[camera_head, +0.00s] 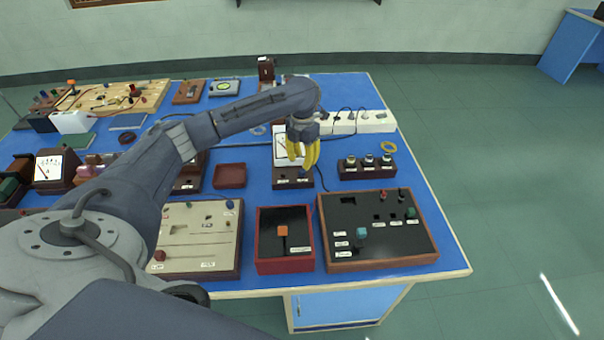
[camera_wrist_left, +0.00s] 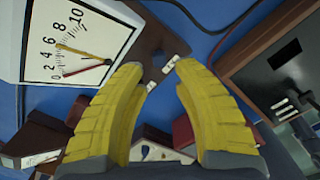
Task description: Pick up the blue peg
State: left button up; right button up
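Several small coloured pegs or knobs show in the head view, and I cannot tell for sure which one is the blue peg. A light-blue one (camera_head: 361,233) stands at the front of the black panel in a wooden frame (camera_head: 345,267) at the right. A darker blue one (camera_head: 229,204) sits at the top right of the beige panel (camera_head: 195,240). My left gripper (camera_head: 303,158), with yellow fingers, hangs in front of a white dial meter (camera_head: 281,146). In the left wrist view the fingers (camera_wrist_left: 158,75) are apart and hold nothing. My right gripper is not in view.
A red-framed black box with an orange knob (camera_head: 282,231) stands between the two panels. A three-knob block (camera_head: 366,167) and a white power strip (camera_head: 355,122) lie right of my gripper. Cables cross the blue bench top (camera_head: 430,190). Its left side is crowded.

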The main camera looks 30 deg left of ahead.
aim_at(301, 171)
pick_arm(q)
jog(key=shift+s+a+f, duration=0.1)
jog(key=shift+s+f, duration=0.05)
jog(key=shift+f, duration=0.85)
jog(key=shift+s+f, duration=0.15)
jog(key=shift+f, duration=1.75)
jog(key=shift+c, duration=0.4)
grip_shut()
